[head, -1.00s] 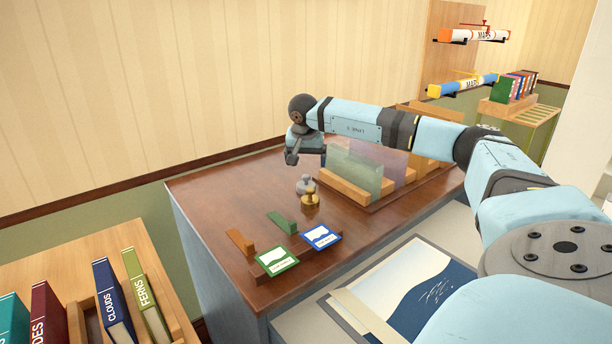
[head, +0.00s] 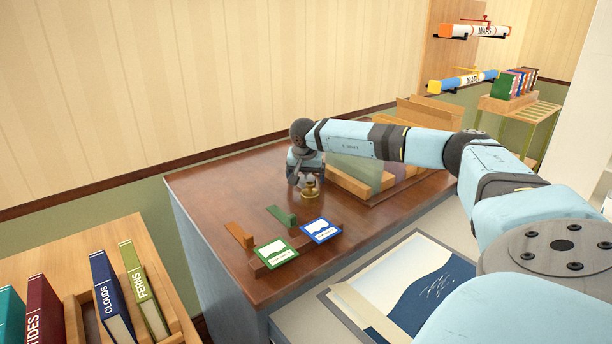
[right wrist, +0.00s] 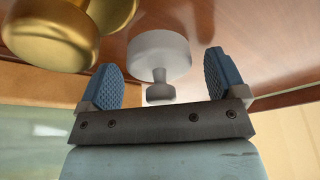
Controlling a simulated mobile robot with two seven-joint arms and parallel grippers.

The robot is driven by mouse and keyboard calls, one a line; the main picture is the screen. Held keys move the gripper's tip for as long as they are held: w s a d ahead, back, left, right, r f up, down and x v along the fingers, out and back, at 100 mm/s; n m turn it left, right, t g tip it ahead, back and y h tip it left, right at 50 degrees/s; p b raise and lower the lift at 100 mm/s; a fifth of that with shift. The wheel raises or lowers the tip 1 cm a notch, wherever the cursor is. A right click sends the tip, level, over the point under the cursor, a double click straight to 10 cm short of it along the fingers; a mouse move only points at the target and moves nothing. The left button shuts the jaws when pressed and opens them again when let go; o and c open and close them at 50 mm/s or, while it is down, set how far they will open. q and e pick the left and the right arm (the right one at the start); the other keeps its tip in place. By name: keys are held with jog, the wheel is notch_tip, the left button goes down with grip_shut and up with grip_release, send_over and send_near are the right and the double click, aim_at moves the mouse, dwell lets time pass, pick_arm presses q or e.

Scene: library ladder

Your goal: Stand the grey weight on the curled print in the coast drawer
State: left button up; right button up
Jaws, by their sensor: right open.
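The grey weight (right wrist: 160,54), with a wide round body and a small knob, stands on the brown cabinet top. In the right wrist view it sits between the two blue finger pads of my right gripper (right wrist: 163,76). The gripper is open, with a gap on both sides of the weight. In the head view my right gripper (head: 300,180) is low over the cabinet top and mostly hides the grey weight. The print (head: 432,292), cream and dark blue, lies in the open drawer at the lower right; a pale strip runs along its near left side. My left gripper is out of view.
A brass weight (head: 309,190) stands close beside the grey one, also in the right wrist view (right wrist: 50,32). A green card (head: 275,253) and a blue card (head: 321,230) stand in front. A wooden rack with a glassy panel (head: 355,172) is just right of the gripper.

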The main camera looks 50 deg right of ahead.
jog(key=c, duration=1.1)
jog(key=shift+c, duration=1.4)
pick_arm(q)
jog(key=p, duration=0.3)
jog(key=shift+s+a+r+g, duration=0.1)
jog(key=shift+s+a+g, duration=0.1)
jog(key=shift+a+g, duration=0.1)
pick_arm(e)
notch_tip(320, 180, up, 20)
